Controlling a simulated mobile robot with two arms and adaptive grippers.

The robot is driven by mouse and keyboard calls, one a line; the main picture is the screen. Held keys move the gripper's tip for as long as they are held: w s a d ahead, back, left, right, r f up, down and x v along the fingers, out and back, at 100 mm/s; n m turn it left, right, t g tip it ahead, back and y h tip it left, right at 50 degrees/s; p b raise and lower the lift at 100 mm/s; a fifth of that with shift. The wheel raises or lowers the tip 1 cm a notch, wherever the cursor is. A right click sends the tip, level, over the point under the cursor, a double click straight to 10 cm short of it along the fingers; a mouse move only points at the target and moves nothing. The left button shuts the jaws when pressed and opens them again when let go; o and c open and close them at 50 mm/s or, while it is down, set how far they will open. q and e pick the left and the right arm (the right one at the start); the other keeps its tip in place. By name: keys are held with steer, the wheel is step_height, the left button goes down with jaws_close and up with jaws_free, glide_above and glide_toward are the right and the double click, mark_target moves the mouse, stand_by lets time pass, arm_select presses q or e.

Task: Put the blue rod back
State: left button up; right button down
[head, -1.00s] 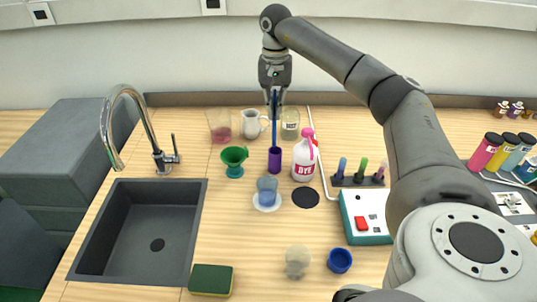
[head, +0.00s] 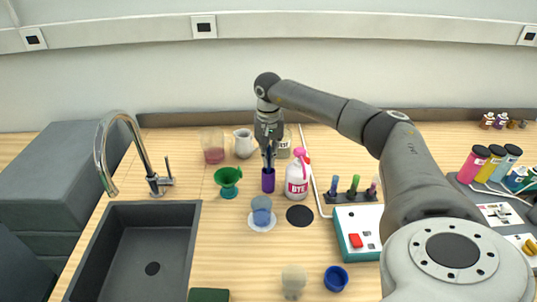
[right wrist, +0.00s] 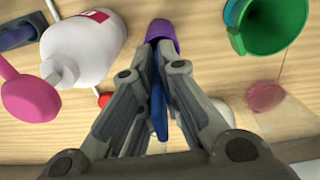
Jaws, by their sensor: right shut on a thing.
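My right gripper (head: 268,158) points down just above a narrow purple cup (head: 268,181) on the wooden counter. It is shut on the blue rod (right wrist: 158,108), which shows between the fingers in the right wrist view. The rod's lower end goes into the mouth of the purple cup, which also shows in the right wrist view (right wrist: 163,33). How deep the rod reaches is hidden. My left gripper is not in view.
A white bottle with a pink top (head: 298,177) stands close right of the cup, and a green funnel (head: 228,180) stands to its left. A small blue cup (head: 261,209) is in front. A glass (head: 213,147) and a white jug (head: 244,143) stand behind.

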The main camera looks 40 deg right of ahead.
steer(key=shift+f, duration=0.15)
steer(key=c, duration=1.6)
jaws_free()
steer(key=shift+c, duration=0.2)
step_height(320, 180, up, 12)
steer(key=shift+r+b, duration=0.25)
steer(key=shift+b, duration=1)
steer(key=shift+f, duration=0.1)
